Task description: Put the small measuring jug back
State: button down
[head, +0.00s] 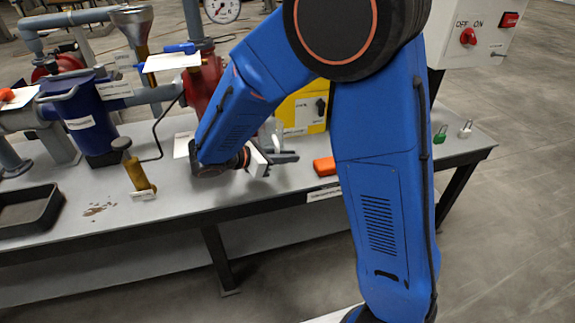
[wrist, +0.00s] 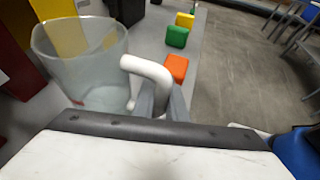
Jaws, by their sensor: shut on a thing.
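The small measuring jug (wrist: 80,65) is a clear, greyish cup with a white handle (wrist: 150,70), upright or nearly so in the wrist view. My gripper (wrist: 163,105) is shut on the lower part of that handle, with the jug's body to its left. In the head view my gripper (head: 276,158) is low over the middle of the grey bench, in front of the yellow box. The jug is mostly hidden there behind my arm and gripper. I cannot tell whether its base touches the bench.
An orange block (head: 324,166) lies right of my gripper. The yellow box (head: 308,107) stands behind.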

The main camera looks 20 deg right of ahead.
jog(key=shift+f, duration=1.8)
jog(key=c, duration=1.8)
grip_release()
jog(key=shift+f, duration=0.1)
jog(key=shift+o, duration=0.2)
jog(key=v, duration=1.2)
jog(key=shift+s, duration=0.1)
jog(key=shift+a, duration=0.1)
